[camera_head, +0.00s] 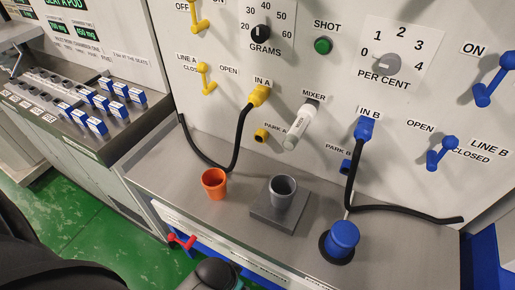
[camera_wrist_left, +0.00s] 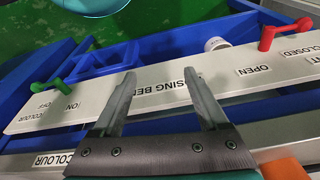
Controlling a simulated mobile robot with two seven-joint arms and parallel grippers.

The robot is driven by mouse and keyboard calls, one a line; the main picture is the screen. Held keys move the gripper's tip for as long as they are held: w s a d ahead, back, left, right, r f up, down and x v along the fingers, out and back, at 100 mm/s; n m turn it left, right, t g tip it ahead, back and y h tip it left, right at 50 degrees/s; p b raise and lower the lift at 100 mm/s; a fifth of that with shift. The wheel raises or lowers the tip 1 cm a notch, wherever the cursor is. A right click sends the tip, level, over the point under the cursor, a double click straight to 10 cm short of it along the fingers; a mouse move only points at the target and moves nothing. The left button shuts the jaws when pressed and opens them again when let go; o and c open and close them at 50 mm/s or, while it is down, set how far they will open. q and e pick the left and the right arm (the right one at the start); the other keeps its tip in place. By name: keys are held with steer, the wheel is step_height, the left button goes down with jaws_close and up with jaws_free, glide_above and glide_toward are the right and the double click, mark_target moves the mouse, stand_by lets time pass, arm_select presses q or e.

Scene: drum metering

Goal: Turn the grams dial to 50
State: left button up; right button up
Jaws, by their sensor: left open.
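The grams dial (camera_head: 259,33) is a round black knob on the upright panel in the head view. The numbers 20 to 60 arc around it, with GRAMS printed below. The knob's pointer is too small to read for certain. No gripper is touching the dial. My left gripper (camera_wrist_left: 160,85) is open and empty in the left wrist view, over a white labelled strip below the bench. The dial is not in that wrist view. My right gripper is in neither view.
An orange cup (camera_head: 214,184), a grey cup (camera_head: 281,192) and a blue-capped container (camera_head: 342,240) stand on the bench. Black hoses hang from yellow (camera_head: 259,95) and blue (camera_head: 365,129) connectors. A white mixer nozzle (camera_head: 301,125) and yellow lever (camera_head: 205,80) protrude below the dial.

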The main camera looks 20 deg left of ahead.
arm_select(q)
steer(key=w+a+r+t+p, duration=0.1)
steer(key=w+r, duration=0.1)
steer(key=r, duration=0.6)
steer(key=w+r+t+p, duration=0.1)
steer(key=w+r, duration=0.1)
steer(key=r, duration=0.6)
steer(key=m+t+h, duration=0.2)
steer(key=t+h, duration=0.1)
steer(key=t, duration=1.5)
glide_toward(257, 38)
steer(key=p+x, duration=0.2)
steer(key=x, duration=0.8)
jaws_close()
